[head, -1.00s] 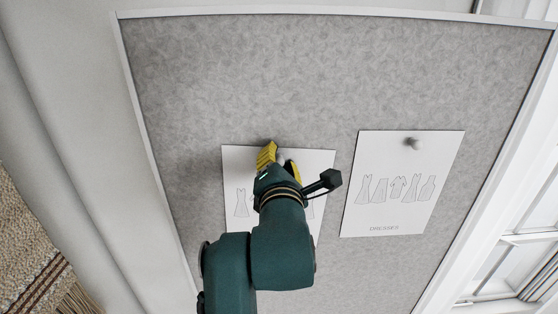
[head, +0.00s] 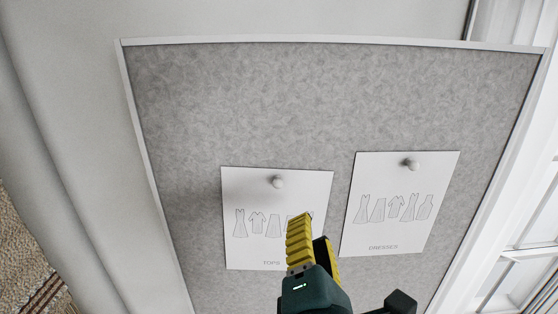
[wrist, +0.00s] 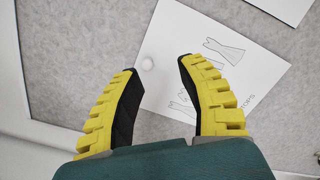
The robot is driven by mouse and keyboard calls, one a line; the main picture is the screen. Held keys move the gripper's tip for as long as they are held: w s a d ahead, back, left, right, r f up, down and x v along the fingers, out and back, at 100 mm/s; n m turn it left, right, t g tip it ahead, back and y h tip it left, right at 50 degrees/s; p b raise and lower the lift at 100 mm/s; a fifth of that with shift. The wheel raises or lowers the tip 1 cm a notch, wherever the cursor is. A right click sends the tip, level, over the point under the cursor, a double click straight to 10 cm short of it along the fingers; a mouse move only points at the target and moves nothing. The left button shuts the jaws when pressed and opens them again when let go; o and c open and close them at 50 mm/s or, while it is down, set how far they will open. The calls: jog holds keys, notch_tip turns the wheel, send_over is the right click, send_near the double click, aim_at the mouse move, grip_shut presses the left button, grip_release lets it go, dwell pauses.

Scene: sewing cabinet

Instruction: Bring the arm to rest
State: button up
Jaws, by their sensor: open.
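My gripper (head: 316,232) has yellow-and-black fingers and is in front of the lower part of the TOPS sheet in the head view. In the wrist view my gripper (wrist: 158,75) shows its two fingers spread apart, with nothing between them but the view of the board and sheet. The TOPS sheet (head: 240,195) is pinned to the grey board (head: 300,100) by a white round pin (head: 278,182). The sheet also shows in the wrist view (wrist: 190,35), with its pin (wrist: 147,64) beyond the fingertips. My fingers hide part of the sheet's drawings.
A second sheet marked DRESSES (head: 392,230) hangs to the right, held by another pin (head: 411,163). A light frame (head: 330,40) edges the board. A white window frame (head: 530,190) stands at the right. The board's upper part is clear.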

jog(key=s+d+r+m+t, duration=0.1)
jog(key=s+m, duration=0.4)
jog(key=m, duration=0.7)
jog(key=s+r+m+t, duration=0.3)
jog(key=s+r+m, duration=0.3)
jog(key=m, duration=0.6)
jog(key=shift+d+m, duration=0.35)
jog(key=shift+m, duration=0.05)
